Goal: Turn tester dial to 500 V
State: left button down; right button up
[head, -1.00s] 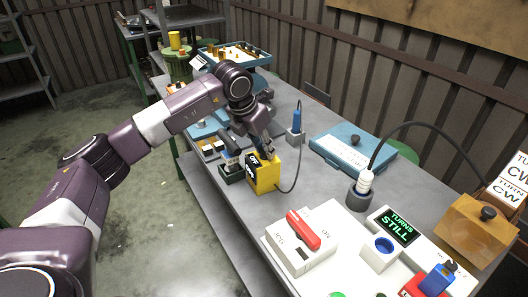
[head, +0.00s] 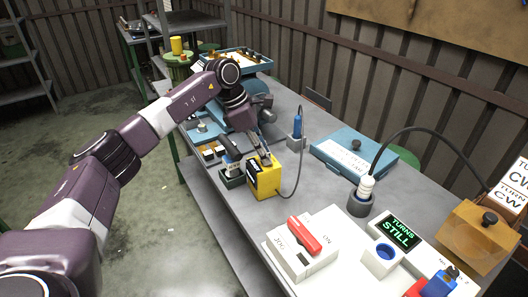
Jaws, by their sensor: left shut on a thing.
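The tester looks like the yellow box (head: 264,184) on the grey bench, with a dark panel on its upper left and a dark cable from its side. My left gripper (head: 263,158) points down at its top face. It is shut on a small part there, which seems to be the dial. The fingers hide the dial, so its pointer and the 500 V mark cannot be read. My right gripper is not in view.
A dark holder (head: 232,178) stands close left of the tester. A blue probe in a grey stand (head: 295,140) is behind it. A blue case (head: 351,150), a white block with a red lever (head: 304,235) and a TURNS STILL display (head: 401,231) stand to the right.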

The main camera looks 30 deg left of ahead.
pick_arm(q)
jog(key=shift+m, duration=0.3)
jog(key=c, duration=1.7)
grip_release()
jog(key=shift+o, duration=0.2)
jog(key=v, duration=1.2)
